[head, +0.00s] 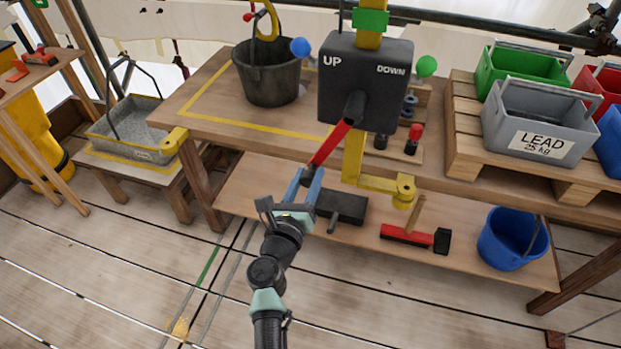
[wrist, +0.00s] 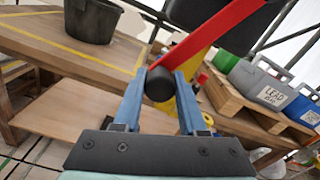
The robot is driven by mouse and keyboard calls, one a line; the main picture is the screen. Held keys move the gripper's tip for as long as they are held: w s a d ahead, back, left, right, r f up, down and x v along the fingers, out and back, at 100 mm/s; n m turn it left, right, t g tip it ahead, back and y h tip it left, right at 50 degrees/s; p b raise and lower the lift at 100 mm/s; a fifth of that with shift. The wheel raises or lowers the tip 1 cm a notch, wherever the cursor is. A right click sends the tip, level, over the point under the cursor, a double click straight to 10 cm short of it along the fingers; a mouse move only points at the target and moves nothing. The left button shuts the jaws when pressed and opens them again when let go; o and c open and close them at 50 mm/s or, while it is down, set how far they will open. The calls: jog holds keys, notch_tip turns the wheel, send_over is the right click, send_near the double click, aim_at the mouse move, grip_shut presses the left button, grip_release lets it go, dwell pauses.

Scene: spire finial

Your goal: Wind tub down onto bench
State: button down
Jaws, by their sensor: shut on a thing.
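A black tub (head: 268,80) hangs on a yellow hook (head: 267,22) over the yellow-outlined area of the bench (head: 215,95); whether its base touches the wood I cannot tell. It also shows in the wrist view (wrist: 92,20). The dark winch box (head: 365,80), marked UP and DOWN, has a red crank arm (head: 329,145) pointing down and left. My gripper (head: 308,184) is at the crank's lower end. In the wrist view its blue fingers are shut on the black crank handle (wrist: 160,84).
A blue ball (head: 300,47) is on the UP side and a green ball (head: 427,66) on the DOWN side. A pallet (head: 465,125) with crates, including a grey LEAD crate (head: 537,122), stands right. A red-headed hammer (head: 406,235) and blue bucket (head: 512,238) occupy the lower shelf.

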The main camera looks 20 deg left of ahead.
jog(key=shift+a, duration=0.2)
jog(key=shift+c, duration=2.3)
grip_release()
jog(key=shift+d, duration=0.1)
jog(key=s, duration=1.3)
jog(key=shift+p, duration=0.35)
notch_tip(320, 180, up, 40)
jog(key=w+d+n+t+y+p, duration=0.15)
jog(key=n+t+y, duration=0.6)
jog(key=n, duration=1.35)
jog(key=s+d+r+n+t+h+p, duration=0.1)
jog(key=s+d+r+n+h, duration=0.2)
jog(key=r, duration=0.6)
jog(key=s+d+r+n+t+h, duration=0.1)
jog(key=s+d+r+n+h, duration=0.3)
jog(key=s+d+r+n, duration=0.2)
jog(key=d+r+n, duration=0.2)
jog(key=d+r, duration=0.1)
jog(key=d, duration=0.1)
jog(key=shift+d+r+p, duration=0.15)
jog(key=shift+d+p, duration=0.05)
jog(key=shift+p, duration=0.2)
